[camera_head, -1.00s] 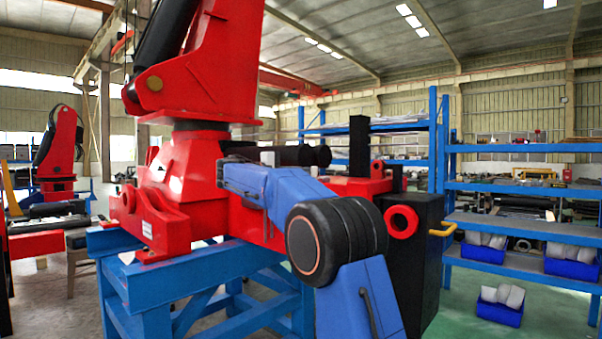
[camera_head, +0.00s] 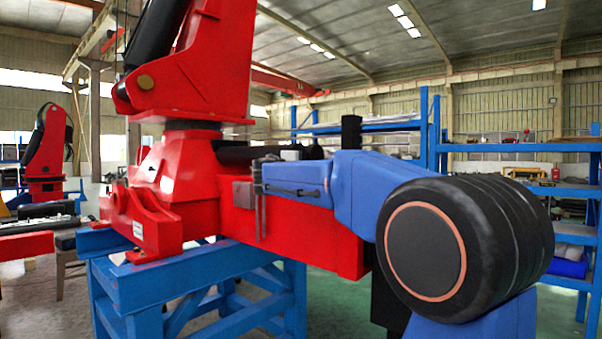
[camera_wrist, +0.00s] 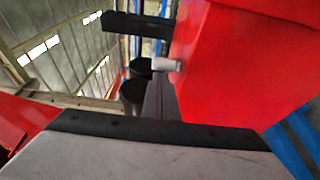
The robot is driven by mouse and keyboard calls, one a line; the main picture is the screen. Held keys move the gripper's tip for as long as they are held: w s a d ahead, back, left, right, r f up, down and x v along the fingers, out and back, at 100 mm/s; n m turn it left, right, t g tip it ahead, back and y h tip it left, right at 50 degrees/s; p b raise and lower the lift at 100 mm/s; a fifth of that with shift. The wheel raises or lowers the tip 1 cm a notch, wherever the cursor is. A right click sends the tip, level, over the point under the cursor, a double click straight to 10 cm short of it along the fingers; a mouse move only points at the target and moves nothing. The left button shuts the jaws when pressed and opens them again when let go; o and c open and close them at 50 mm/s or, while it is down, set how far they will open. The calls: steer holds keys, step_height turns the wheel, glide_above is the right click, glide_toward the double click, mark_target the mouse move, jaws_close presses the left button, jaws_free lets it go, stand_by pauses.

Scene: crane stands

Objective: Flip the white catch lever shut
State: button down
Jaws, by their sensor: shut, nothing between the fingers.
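A small pale lever-like piece (camera_wrist: 166,64), likely the white catch lever, sticks out beside the red beam in the wrist view, next to dark cylinder ends. In the head view a small pale piece (camera_head: 291,152) shows above the red beam (camera_head: 330,240), partly hidden behind my arm; I cannot tell its exact position. My gripper (camera_head: 260,205) is shut and empty, in front of the red beam's near side, below and left of the pale piece. It appears apart from that piece. In the wrist view a grey block with a dark edge, probably mine, fills the bottom.
The red crane (camera_head: 160,195) stands on a blue steel stand (camera_head: 180,280). Black cylinders (camera_wrist: 133,93) lie close to the pale piece. A black post (camera_head: 351,133) rises behind my arm. Blue shelving (camera_head: 480,148) stands at right. Green floor is open beyond the stand.

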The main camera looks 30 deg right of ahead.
steer(key=shift+s+d+n+t+y, duration=0.5)
steer(key=shift+s+d+t, duration=0.1)
steer(key=shift+s+d, duration=0.7)
steer(key=shift+s, duration=0.05)
